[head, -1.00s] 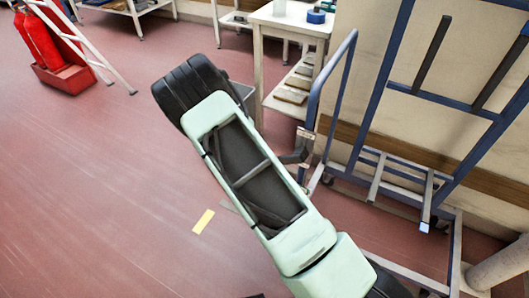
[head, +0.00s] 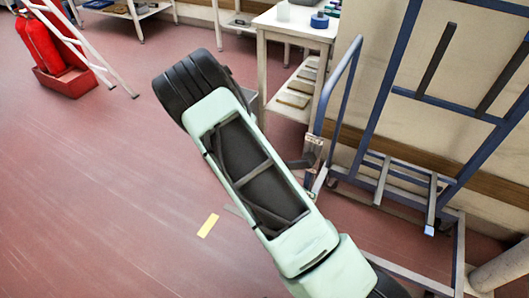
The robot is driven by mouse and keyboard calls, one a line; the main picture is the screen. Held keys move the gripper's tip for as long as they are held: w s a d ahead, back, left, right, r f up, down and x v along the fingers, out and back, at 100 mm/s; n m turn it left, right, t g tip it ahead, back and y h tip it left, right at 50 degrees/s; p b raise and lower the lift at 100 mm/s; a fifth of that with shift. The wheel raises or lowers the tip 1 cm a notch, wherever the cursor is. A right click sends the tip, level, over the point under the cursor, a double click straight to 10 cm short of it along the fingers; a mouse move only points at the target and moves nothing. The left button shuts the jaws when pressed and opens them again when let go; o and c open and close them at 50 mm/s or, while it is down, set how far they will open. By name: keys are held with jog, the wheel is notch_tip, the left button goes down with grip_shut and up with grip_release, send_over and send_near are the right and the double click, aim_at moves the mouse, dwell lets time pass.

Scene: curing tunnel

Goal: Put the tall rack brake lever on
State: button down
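The tall rack (head: 392,60) is a blue tube frame on a low base at the right, against the wall. A pale, narrow piece (head: 319,180) sits at its near left base corner; I cannot tell for sure that it is the brake lever. My pale green and black arm crosses the middle of the view. A dark grey part that looks like my gripper (head: 304,160) shows from behind the arm, close to the rack's left end. A small brownish piece is beside it. The arm hides most of the gripper, so its fingers and any contact are unclear.
A white table (head: 290,30) with a blue tape roll (head: 319,20) and a lower shelf stands behind the rack's left end. Red extinguishers (head: 38,45) in a red tray (head: 68,90) stand far left. A yellow floor mark (head: 208,225) lies on the open red floor at left.

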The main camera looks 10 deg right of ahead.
jog(key=w+a+r, duration=0.2)
jog(key=a+r, duration=0.3)
jog(key=a, duration=0.3)
jog(key=shift+w+a+r, duration=0.15)
jog(key=shift+w, duration=0.1)
dwell(0.5)
